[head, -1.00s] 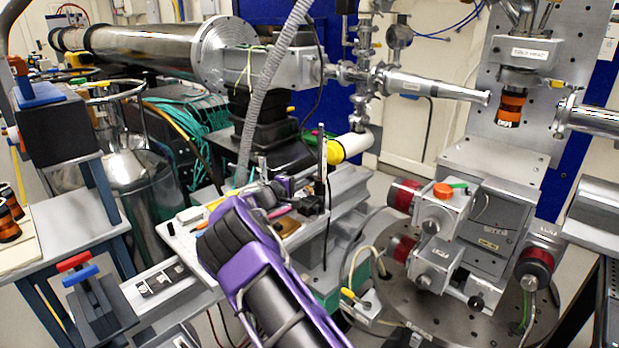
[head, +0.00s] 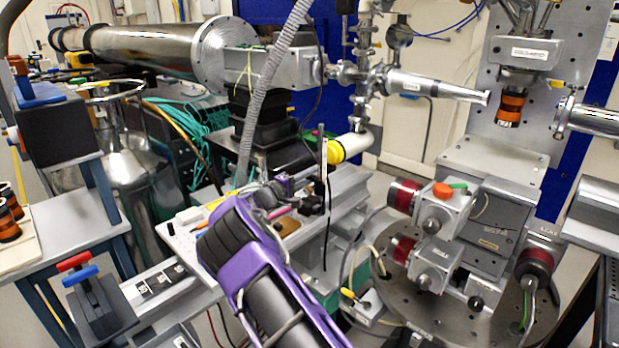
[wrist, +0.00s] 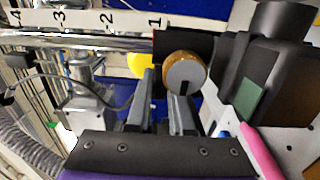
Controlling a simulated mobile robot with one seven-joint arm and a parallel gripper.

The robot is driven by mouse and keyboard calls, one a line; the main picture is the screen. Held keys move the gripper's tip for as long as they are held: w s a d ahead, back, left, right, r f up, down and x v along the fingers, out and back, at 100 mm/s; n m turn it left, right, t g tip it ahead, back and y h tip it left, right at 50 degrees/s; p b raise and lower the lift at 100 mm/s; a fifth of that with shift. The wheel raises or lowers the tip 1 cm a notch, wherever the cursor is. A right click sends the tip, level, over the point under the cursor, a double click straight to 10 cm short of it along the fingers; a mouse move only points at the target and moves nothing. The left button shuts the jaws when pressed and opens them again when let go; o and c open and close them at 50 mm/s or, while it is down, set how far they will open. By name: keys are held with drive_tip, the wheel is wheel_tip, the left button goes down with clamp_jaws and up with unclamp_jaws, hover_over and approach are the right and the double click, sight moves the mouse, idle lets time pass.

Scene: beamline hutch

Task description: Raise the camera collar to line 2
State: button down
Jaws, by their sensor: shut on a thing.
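The camera collar (wrist: 172,46) is a dark block on a shiny round post (wrist: 85,43), which runs sideways in the wrist view. It carries a round brass-rimmed knob (wrist: 186,72) with a grey face. A white scale strip (wrist: 80,18) lies along the post, numbered 1 to 4 toward the left. The collar's left edge is near line 1. My gripper (wrist: 165,95) is shut at the collar, its fingers just below the knob; the exact gripped part is hidden. In the head view the collar (head: 312,205) is small and dark, low on the upright post (head: 322,150), beside my gripper (head: 298,200).
A pale board (head: 185,235) with pens lies under my gripper; a pink pen (wrist: 260,150) is close by in the wrist view. A motor stage with red-banded motors (head: 403,196) stands to the right.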

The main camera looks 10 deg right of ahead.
drive_tip(key=shift+r, duration=0.1)
wheel_tip(320, 180, up, 4)
drive_tip(key=shift+r, duration=0.1)
drive_tip(key=c, duration=0.8)
unclamp_jaws()
drive_tip(key=v, duration=1.7)
drive_tip(key=shift+s+a, duration=0.15)
drive_tip(key=shift+a, duration=0.05)
